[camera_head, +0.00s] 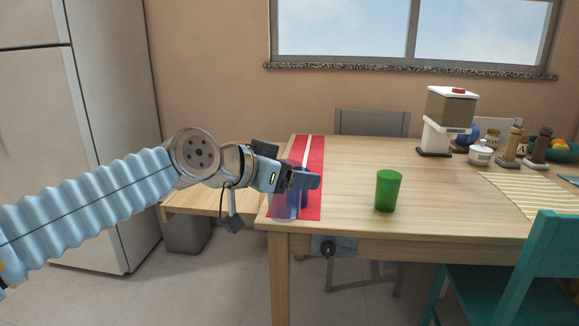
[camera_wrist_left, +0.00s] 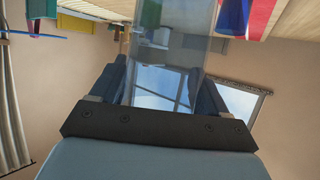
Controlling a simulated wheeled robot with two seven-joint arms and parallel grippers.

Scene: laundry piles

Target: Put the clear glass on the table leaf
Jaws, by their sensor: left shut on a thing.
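My left gripper (camera_head: 298,180) is shut on the clear glass (camera_head: 286,208), which looks faintly bluish and see-through. The glass is upright at the left end of the table, in front of the red runner; I cannot tell if its base touches anything. In the left wrist view the clear glass (camera_wrist_left: 172,38) stands between the two fingers of the left gripper (camera_wrist_left: 165,85). The table leaf (camera_head: 205,203) is a bare light-wood panel left of the table, a little lower than its top, partly behind my arm. My right gripper is not in view.
The wooden table (camera_head: 350,185) bears a red runner (camera_head: 315,160) and a green glass (camera_head: 388,190) near its front edge. A coffee maker (camera_head: 447,120), jars and a striped mat (camera_head: 525,195) are at the right. A teal chair (camera_head: 545,250) stands front right.

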